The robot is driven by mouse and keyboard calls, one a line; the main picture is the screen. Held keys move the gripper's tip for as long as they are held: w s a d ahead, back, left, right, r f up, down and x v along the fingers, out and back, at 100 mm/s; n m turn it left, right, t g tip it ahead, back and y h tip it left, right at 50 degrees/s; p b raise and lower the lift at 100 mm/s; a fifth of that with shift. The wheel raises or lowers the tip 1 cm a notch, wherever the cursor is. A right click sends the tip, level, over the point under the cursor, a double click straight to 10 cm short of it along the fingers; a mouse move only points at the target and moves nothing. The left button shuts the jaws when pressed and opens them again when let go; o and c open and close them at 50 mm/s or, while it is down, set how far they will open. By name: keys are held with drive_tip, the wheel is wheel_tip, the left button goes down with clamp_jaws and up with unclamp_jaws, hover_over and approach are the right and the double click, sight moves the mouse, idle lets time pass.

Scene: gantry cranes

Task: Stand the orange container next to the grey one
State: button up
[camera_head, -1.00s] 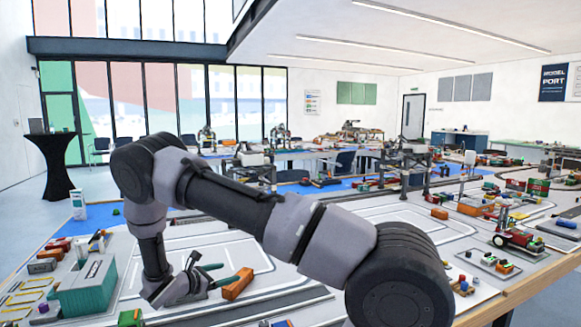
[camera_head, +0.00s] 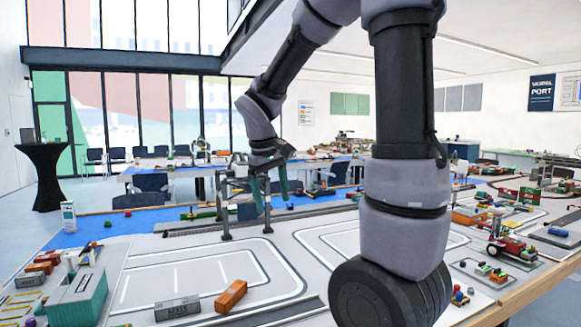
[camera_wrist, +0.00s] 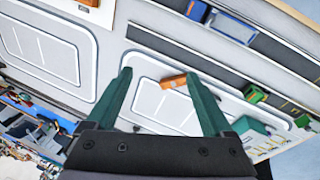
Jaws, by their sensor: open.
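The orange container (camera_head: 231,295) stands upright on the light board in the head view, close to the right end of the grey container (camera_head: 177,309). A narrow gap shows between them, and the orange one is turned at an angle to the grey one. My gripper (camera_head: 274,204) is raised well above the board, open and empty, with its green fingers pointing down. In the wrist view, the orange container (camera_wrist: 173,81) lies far below between the open fingers of my gripper (camera_wrist: 158,74). The grey container is not clear there, perhaps behind a finger.
A teal block (camera_head: 78,297) and several small containers stand at the left. A dark gantry crane (camera_head: 228,205) stands behind the white-lined yard. A red vehicle (camera_head: 508,242) and small loads are at the right. The yard around the two containers is mostly clear.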

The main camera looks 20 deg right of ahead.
drive_tip(key=s+r+m+t+y, duration=0.4)
drive_tip(key=s+r+m, duration=0.3)
drive_tip(key=s, duration=0.6)
drive_tip(key=shift+s+a+r+t, duration=0.15)
drive_tip(key=shift+a+r+t, duration=0.3)
drive_tip(key=shift+r+t, duration=0.65)
drive_tip(key=shift+r+g, duration=0.3)
